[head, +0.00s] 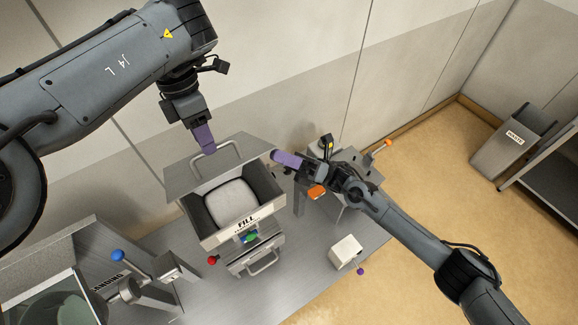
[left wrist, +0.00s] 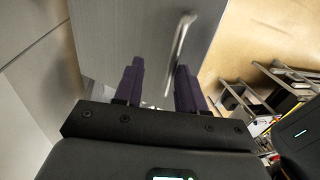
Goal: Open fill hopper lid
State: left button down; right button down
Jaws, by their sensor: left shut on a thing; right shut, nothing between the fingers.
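The fill hopper (head: 221,238) is a light box with dark inner walls and a "FILL" label, in the middle of the head view. Its grey lid (head: 180,178) is raised at the back, so the pale inside shows. My left gripper (head: 209,149) is shut on the lid handle (head: 238,149); in the left wrist view the handle (left wrist: 181,45) runs down towards the fingers (left wrist: 158,88). Where fingers and handle meet is partly hidden. My right gripper (head: 275,156) is shut and empty, close to the lid's right corner; I cannot tell whether they touch.
A machine with a blue-knobbed lever (head: 118,255) stands at the lower left. A red knob (head: 212,260) and a drawer handle (head: 263,263) are at the hopper's front. A white box (head: 345,251) is at right. A grey bin (head: 508,145) stands far right; floor between is clear.

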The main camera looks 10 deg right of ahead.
pick_arm(q)
jog(key=shift+w+a+f, duration=0.25)
jog(key=shift+a+f, duration=0.05)
jog(key=shift+f, duration=0.2)
pick_arm(e)
jog(key=shift+w+r, duration=0.1)
jog(key=shift+w, duration=0.05)
jog(key=shift+r, duration=0.1)
pick_arm(q)
jog(key=shift+w+r, duration=0.1)
jog(key=shift+w, duration=0.1)
jog(key=c, duration=1.2)
grip_release()
jog(key=shift+d, duration=0.1)
jog(key=shift+c, duration=0.2)
jog(key=shift+o, duration=0.4)
jog(key=shift+s+r, duration=0.1)
jog(key=shift+s, duration=0.05)
pick_arm(e)
jog(key=shift+w+a+r, duration=0.15)
jog(key=shift+w+r, duration=0.3)
jog(key=shift+r, duration=0.2)
pick_arm(q)
jog(key=shift+s, duration=0.1)
